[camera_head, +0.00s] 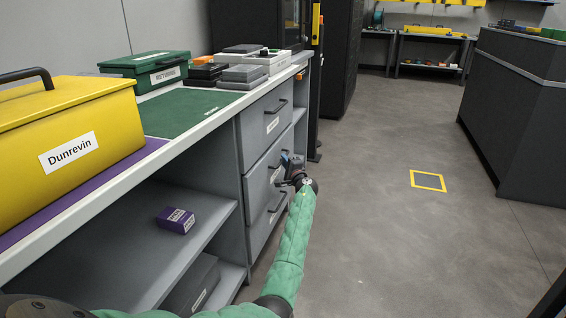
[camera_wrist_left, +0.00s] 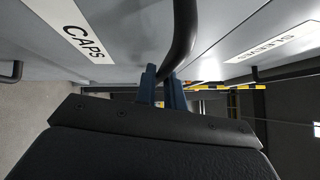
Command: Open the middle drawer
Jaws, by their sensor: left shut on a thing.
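The grey drawer unit under the worktop has a stack of drawers, each with a dark bar handle. The middle drawer (camera_head: 257,186) looks flush with its neighbours. My left gripper (camera_head: 291,164) is at its front, with the green arm reaching up from below. In the left wrist view, the two blue fingers (camera_wrist_left: 163,88) are shut on the dark curved middle drawer handle (camera_wrist_left: 183,42). A "CAPS" label (camera_wrist_left: 83,32) and a second label (camera_wrist_left: 276,43) show on the drawer fronts there. The gripper partly hides the middle drawer's handle in the head view. My right gripper is out of view.
The top drawer (camera_head: 262,118) is above. A yellow "Dunrevin" box (camera_head: 70,125), a green box (camera_head: 147,66) and grey devices (camera_head: 244,76) stand on the worktop. A purple box (camera_head: 176,219) lies on the shelf. The floor (camera_head: 380,225) right of the drawers is clear.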

